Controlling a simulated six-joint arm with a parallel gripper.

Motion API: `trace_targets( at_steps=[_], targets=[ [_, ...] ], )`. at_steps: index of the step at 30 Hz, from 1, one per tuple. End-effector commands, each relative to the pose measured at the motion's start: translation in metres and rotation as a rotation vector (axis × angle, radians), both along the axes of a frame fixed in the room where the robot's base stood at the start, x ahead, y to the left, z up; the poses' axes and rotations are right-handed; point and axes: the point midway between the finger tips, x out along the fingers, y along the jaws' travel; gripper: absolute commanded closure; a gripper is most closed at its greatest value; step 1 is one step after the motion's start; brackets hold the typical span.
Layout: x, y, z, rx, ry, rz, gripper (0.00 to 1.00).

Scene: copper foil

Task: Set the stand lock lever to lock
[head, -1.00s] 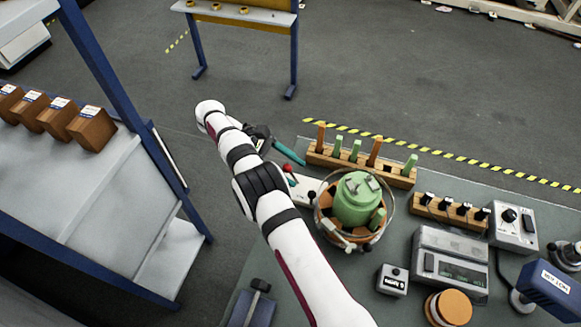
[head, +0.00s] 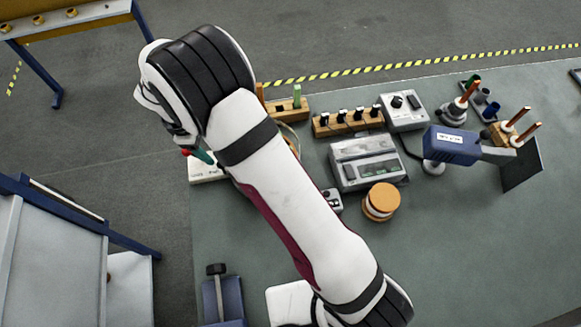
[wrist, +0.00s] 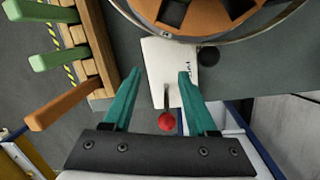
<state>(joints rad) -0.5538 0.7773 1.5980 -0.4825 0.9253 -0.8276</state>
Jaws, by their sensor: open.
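The lock lever has a red ball knob (wrist: 166,121) on a thin dark stem and stands on a white plate (wrist: 155,60) with small dark lettering, too small to read. In the wrist view the knob lies between the two teal fingers of my gripper (wrist: 159,75), which are open and apart from it on both sides. In the head view the red knob (head: 184,152) shows beside a teal finger (head: 203,157), over the white plate (head: 205,173). My arm hides most of the gripper there. The round stand (wrist: 215,12) with orange-brown segments is beside the plate.
A wooden rack (wrist: 90,35) with green and orange pegs stands close on the left in the wrist view. A black knob (wrist: 208,56) is at the plate's right. In the head view a grey meter box (head: 367,160) and orange spool (head: 381,201) lie right of my arm.

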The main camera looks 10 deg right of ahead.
Motion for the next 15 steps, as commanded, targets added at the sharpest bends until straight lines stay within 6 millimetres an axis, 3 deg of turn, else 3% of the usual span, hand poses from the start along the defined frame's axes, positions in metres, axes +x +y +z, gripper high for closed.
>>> trace_targets(
  at_steps=[3,15],
  targets=[
    [0.001,-0.009,0.004,0.141,-0.007,-0.001,0.42],
    [-0.008,-0.004,0.118,0.134,-0.004,0.006,0.42]
  ],
)
